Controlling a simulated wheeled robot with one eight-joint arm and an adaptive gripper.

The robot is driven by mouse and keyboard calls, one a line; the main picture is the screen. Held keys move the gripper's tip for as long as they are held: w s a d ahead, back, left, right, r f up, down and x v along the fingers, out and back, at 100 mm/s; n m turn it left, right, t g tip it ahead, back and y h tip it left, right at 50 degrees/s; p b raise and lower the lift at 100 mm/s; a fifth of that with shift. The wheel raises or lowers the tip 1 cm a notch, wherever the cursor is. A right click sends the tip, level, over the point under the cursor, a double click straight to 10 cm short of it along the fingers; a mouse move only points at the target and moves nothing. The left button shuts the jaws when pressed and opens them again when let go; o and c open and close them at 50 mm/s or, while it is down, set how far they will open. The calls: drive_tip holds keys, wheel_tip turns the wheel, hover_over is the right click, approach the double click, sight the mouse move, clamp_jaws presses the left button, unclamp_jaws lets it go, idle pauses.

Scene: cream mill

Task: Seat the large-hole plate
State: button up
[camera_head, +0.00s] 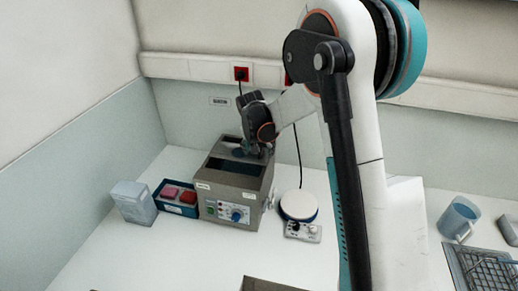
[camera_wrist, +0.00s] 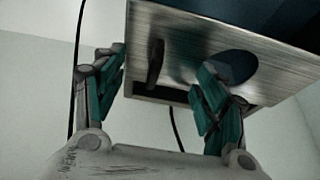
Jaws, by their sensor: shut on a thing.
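A grey box-shaped bath unit (camera_head: 228,183) with a blue knob on its front stands on the bench in the head view. Its top has dark openings. My gripper (camera_head: 258,147) is low over the right part of this top. In the wrist view a brushed-metal plate-like surface (camera_wrist: 190,45) with a large dark round hole (camera_wrist: 232,66) and a dark upright piece (camera_wrist: 155,60) lies beyond my teal fingers. One finger is by its left edge, the other in front of the hole. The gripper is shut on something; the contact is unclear. I cannot tell whether the plate is seated.
Left of the unit are a blue tray (camera_head: 176,209) with red and pink blocks and a pale box (camera_head: 133,203). A round white-topped device (camera_head: 298,206) stands close on the right. A blue mug (camera_head: 459,217) is far right. The front bench is mostly clear.

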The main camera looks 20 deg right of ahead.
drive_tip(key=shift+f, duration=0.1)
idle(0.3)
drive_tip(key=o, duration=1.1)
drive_tip(key=shift+o, duration=1.2)
drive_tip(key=shift+r+p, duration=0.55)
drive_tip(key=shift+r, duration=0.95)
drive_tip(key=shift+r, duration=0.1)
drive_tip(key=shift+r+p, duration=0.6)
drive_tip(key=shift+r, duration=0.85)
